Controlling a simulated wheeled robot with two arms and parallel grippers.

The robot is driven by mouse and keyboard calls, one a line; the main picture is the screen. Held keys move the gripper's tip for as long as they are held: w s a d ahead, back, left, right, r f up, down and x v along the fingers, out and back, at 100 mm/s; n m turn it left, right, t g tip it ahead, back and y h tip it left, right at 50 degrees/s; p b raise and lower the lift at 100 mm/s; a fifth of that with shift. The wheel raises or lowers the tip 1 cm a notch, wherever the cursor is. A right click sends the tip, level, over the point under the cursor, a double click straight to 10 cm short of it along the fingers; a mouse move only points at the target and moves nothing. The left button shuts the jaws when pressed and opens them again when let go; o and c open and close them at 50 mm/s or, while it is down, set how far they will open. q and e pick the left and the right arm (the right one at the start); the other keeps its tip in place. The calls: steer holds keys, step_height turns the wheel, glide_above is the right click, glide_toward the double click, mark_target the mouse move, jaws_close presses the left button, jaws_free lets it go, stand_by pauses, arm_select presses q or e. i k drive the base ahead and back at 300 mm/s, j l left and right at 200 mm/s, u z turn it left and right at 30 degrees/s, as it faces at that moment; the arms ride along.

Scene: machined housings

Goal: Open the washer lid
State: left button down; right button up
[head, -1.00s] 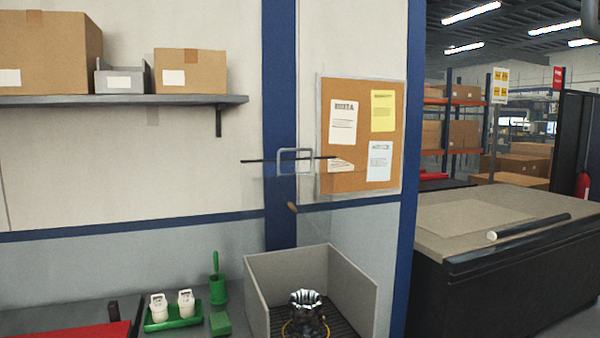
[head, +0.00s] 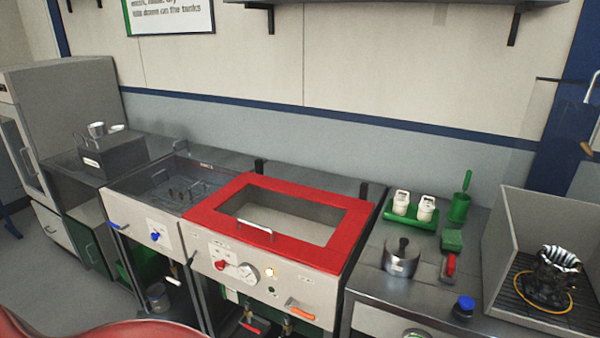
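The washer lid (head: 343,254) is a red rectangular frame with a large grey window area in its middle. It lies flat and shut over the top of the washer (head: 236,258), near the middle of the head view. A pale bar handle (head: 256,229) stands on the lid's front edge, left of its middle. Two dark upright posts show behind the lid's back edge. The washer's front panel carries a red knob, a round dial, a small lit lamp and an orange lever. Neither of my grippers is in view.
Left of the washer is a tank (head: 170,188) with a dark top. On the right bench stand a metal pot (head: 402,259), a green tray (head: 412,214) with two white bottles, a blue-capped jar (head: 463,306) and an open grey box (head: 513,215) holding a dark metal part.

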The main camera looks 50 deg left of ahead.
mark_target(331, 259)
steer(key=u, duration=1.55)
steer(key=i+l+u, duration=0.1)
steer(key=i+u, duration=0.3)
steer(key=i+l+u, duration=0.3)
steer(key=i+u, duration=0.15)
